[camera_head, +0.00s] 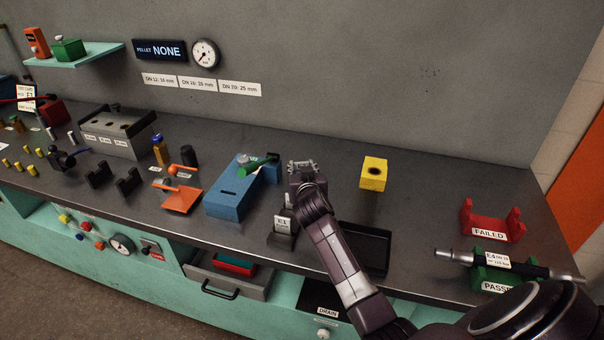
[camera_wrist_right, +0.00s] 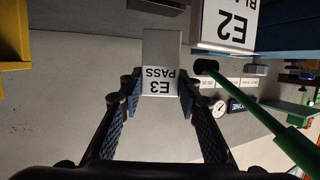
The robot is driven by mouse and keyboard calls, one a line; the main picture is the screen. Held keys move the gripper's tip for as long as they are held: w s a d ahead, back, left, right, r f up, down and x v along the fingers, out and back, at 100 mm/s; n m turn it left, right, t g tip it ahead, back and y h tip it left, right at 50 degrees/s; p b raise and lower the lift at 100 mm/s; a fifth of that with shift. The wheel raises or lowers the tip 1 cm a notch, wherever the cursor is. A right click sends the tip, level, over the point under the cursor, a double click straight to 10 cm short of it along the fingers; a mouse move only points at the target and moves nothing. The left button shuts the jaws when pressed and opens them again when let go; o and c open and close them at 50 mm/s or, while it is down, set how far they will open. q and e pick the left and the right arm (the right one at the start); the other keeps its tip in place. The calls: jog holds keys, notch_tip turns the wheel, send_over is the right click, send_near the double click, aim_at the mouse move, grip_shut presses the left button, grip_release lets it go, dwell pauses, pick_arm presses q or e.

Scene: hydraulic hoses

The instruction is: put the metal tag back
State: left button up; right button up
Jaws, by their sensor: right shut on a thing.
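My right gripper (camera_head: 303,172) is over the workbench, beside the blue block. In the right wrist view its two fingers (camera_wrist_right: 160,97) are shut on the metal tag (camera_wrist_right: 160,60), a grey plate with a label reading E3 PASS, upside down there. The held tag is not clear in the head view. Another labelled plate, reading E2 (camera_wrist_right: 232,28), shows beyond it in the wrist view. A dark stand with a plate marked E1 (camera_head: 281,225) stands just in front of my gripper, partly hidden by my arm. My left gripper is not in view.
A blue block (camera_head: 232,197) with a green-handled tool (camera_head: 257,164) is left of my gripper. A yellow block (camera_head: 373,173) and a black tray (camera_head: 372,247) are to the right. A red FAILED cradle (camera_head: 489,232) and a hose marked E4 (camera_head: 527,268) in the green cradle are farther right.

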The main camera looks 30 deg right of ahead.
notch_tip(320, 180, down, 3)
jog(key=shift+r, duration=0.2)
jog(key=shift+f, duration=0.2)
jog(key=o, duration=1.2)
jog(key=shift+o, duration=0.2)
jog(key=shift+r, duration=0.1)
